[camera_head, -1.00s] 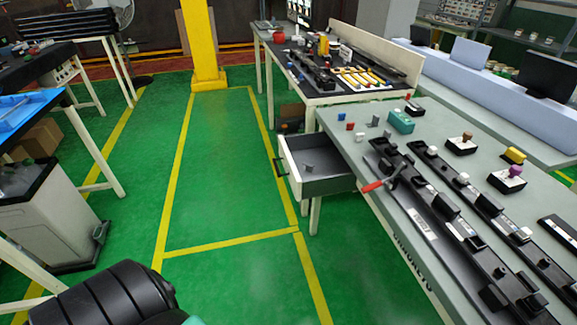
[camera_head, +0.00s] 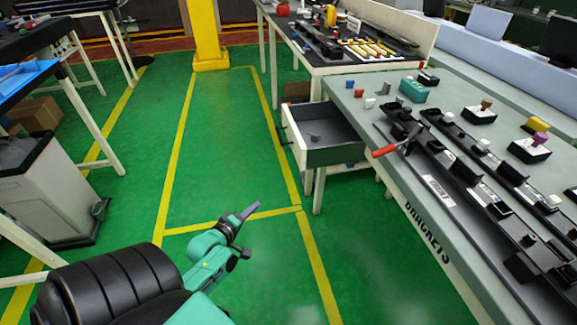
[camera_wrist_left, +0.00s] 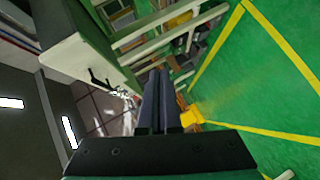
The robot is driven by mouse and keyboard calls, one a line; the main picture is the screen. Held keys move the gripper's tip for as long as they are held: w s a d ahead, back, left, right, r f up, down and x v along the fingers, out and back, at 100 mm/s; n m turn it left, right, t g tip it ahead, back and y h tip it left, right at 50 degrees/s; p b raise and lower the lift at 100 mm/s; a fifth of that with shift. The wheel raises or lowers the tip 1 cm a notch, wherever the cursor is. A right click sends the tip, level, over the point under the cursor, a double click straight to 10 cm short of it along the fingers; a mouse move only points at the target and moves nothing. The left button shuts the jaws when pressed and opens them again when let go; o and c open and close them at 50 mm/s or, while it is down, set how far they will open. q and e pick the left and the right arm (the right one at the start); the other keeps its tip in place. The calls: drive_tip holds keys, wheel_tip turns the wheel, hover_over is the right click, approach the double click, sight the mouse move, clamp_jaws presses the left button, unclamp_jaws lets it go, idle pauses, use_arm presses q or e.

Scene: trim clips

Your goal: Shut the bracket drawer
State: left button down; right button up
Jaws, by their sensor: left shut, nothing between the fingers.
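The bracket drawer (camera_head: 330,157) stands pulled out from the left end of the grey-green bench (camera_head: 400,190), below its top. Its pale front carries a dark handle (camera_head: 284,135), and a small grey piece (camera_head: 315,138) lies inside. My left gripper (camera_head: 250,211) is over the green floor, in front of and to the left of the drawer, apart from it. In the left wrist view its two dark fingers (camera_wrist_left: 160,100) are together with nothing between them. A pale panel with a dark handle (camera_wrist_left: 100,78), which looks like the drawer front, shows left of them. My right gripper is out of view.
The bench top holds dark rails with clips, a red-handled tool (camera_head: 398,142), a teal block (camera_head: 413,90) and small coloured pieces. Another workbench (camera_head: 345,68) stands behind. A grey bin (camera_head: 45,190) stands at left. The yellow-lined green floor between is clear.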

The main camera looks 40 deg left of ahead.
use_arm(q)
wheel_tip(320, 180, up, 12)
drive_tip(key=w+n+t, duration=0.3)
drive_tip(key=t, duration=0.1)
approach(295, 149)
drive_tip(key=w+a+r, duration=0.1)
drive_tip(key=w+a, duration=0.1)
drive_tip(key=a, duration=0.1)
drive_tip(key=w+d, duration=0.2)
drive_tip(key=w, duration=0.1)
drive_tip(key=shift+d+r, duration=0.1)
drive_tip(key=shift+d, duration=0.1)
drive_tip(key=shift+w+d, duration=0.15)
drive_tip(key=shift+w, duration=0.05)
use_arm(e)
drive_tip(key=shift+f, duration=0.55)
